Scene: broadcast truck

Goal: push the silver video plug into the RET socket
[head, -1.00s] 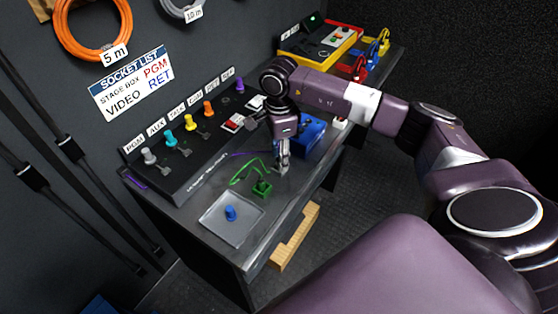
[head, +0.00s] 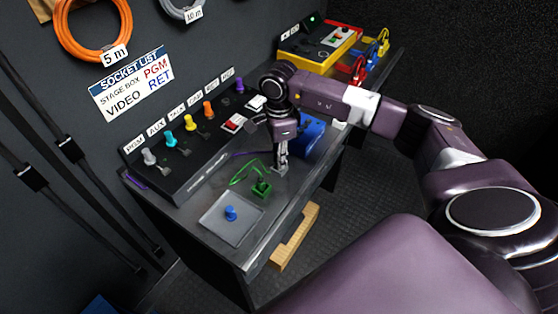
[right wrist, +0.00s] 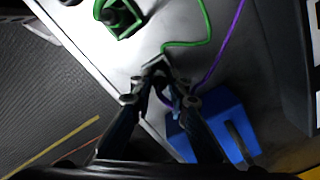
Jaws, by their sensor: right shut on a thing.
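My right gripper (head: 281,167) is low over the front of the desk, pointing down. It is shut on a small silver piece (right wrist: 154,66), which looks like the silver video plug; the fingers partly hide it. In the right wrist view the gripper (right wrist: 157,74) has its fingertips together at this piece. The RET label (head: 212,84) is in the label row on the sloped socket panel (head: 185,172). The RET socket lies below it, between the orange plug (head: 208,108) and the purple plug (head: 239,86), too small to make out clearly. My left gripper is not in view.
A green plug block (head: 261,188) with a green cable is left of the gripper. A blue box (head: 312,130) stands close on the right. A yellow unit (head: 320,45) is at the back.

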